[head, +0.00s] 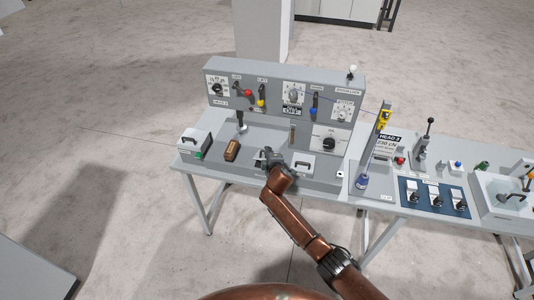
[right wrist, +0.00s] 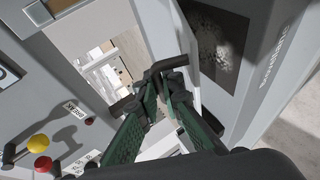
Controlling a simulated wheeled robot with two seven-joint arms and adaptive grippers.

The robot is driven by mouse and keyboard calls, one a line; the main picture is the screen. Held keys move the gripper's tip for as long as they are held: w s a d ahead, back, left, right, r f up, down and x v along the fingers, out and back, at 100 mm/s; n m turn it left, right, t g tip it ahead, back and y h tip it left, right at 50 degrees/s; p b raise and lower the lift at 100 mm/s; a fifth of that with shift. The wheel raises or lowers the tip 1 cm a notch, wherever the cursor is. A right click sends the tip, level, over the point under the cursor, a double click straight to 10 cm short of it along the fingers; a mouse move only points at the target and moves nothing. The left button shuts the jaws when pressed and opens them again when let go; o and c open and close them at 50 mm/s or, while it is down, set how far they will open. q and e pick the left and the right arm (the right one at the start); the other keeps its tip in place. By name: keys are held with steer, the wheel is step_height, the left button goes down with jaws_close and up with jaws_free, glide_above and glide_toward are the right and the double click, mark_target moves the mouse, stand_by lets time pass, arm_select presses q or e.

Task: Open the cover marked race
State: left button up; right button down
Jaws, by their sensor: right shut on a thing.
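My right gripper (head: 268,157) is over the front middle of the grey console. In the right wrist view its green-padded fingers (right wrist: 163,95) are closed on a dark handle (right wrist: 168,64). The handle lies beside a pale slanted panel (right wrist: 170,25), apparently the cover. Beside it is a pale opening (right wrist: 105,65) with light brown parts in it. In the head view a white recess or plate (head: 303,161) lies just right of the gripper. The arm and fingers hide much of the cover, and I cannot read the word race or tell how far it stands open. My left gripper is out of view.
A lever (head: 241,123), a brown block (head: 231,149) and a handled box (head: 195,140) stand to the left. A blue switch panel (head: 434,198) is to the right.

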steer(key=shift+w+d+r, duration=0.2)
steer(key=shift+w+r, duration=0.45)
steer(key=c, duration=2.3)
jaws_free()
steer(key=shift+c, duration=0.2)
steer(key=v, duration=1.2)
steer(key=shift+o, duration=0.4)
